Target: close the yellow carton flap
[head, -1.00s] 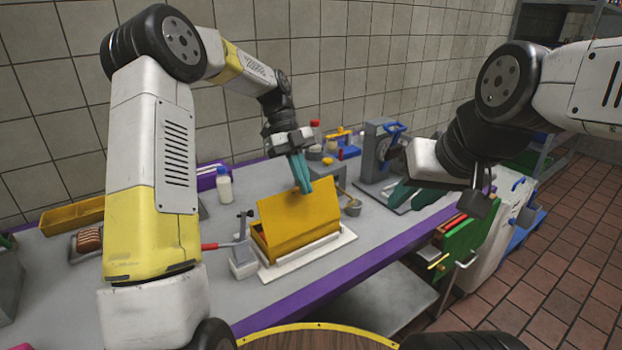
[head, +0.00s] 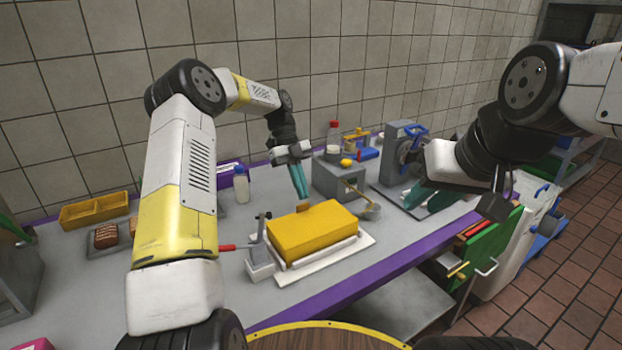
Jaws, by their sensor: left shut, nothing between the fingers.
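The yellow carton (head: 311,236) sits on a white board (head: 356,249) on the grey bench. Its yellow flap (head: 312,226) lies down flat over the top, so the carton looks like a closed box. A small brown piece (head: 303,206) shows at its back edge. My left gripper (head: 302,193) is shut and empty, with teal fingers pointing down just behind the carton's back edge. Whether the fingertips touch the carton is unclear. My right gripper (head: 441,197) hangs at the right, over the bench's right part, away from the carton; its teal fingers are partly hidden by its wrist.
A grey clamp with a red handle (head: 258,251) stands at the carton's left. A grey box (head: 339,178) and a grey machine with a blue handle (head: 403,150) stand behind. A white bottle (head: 241,185) and a yellow tray (head: 95,211) are further left. The purple front edge is clear.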

